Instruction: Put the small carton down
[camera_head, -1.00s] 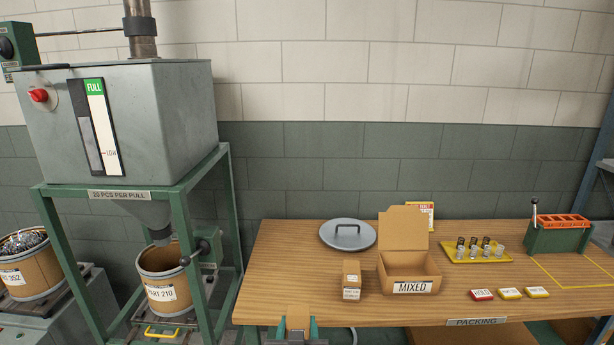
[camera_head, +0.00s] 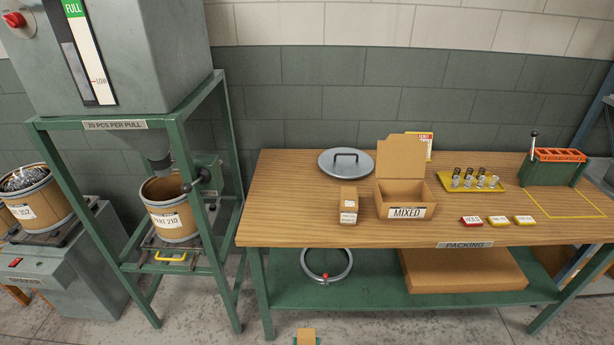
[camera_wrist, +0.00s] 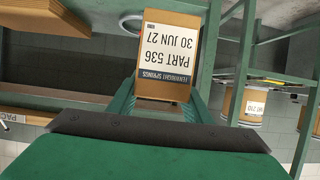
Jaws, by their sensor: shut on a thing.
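A small tan carton (camera_wrist: 168,52) fills the upper middle of the wrist view, with a white label reading PART 536, 30 JUN 27, upside down. My gripper (camera_wrist: 165,98) is shut on it, with a green finger on each side. In the head view, the top of the held carton (camera_head: 307,334) just shows at the bottom edge, in front of the packing bench (camera_head: 290,232) and below its top. Most of my gripper (camera_head: 307,341) is cut off there. Another small labelled carton (camera_head: 348,205) stands on the bench, left of the open box marked MIXED (camera_head: 406,212).
A round grey lid (camera_head: 346,163), a yellow tray of small parts (camera_head: 473,181), label blocks (camera_head: 498,220) and a green rack (camera_head: 555,168) stand on the bench. The front left bench top is clear. A green hopper stand (camera_head: 180,150) is to the left.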

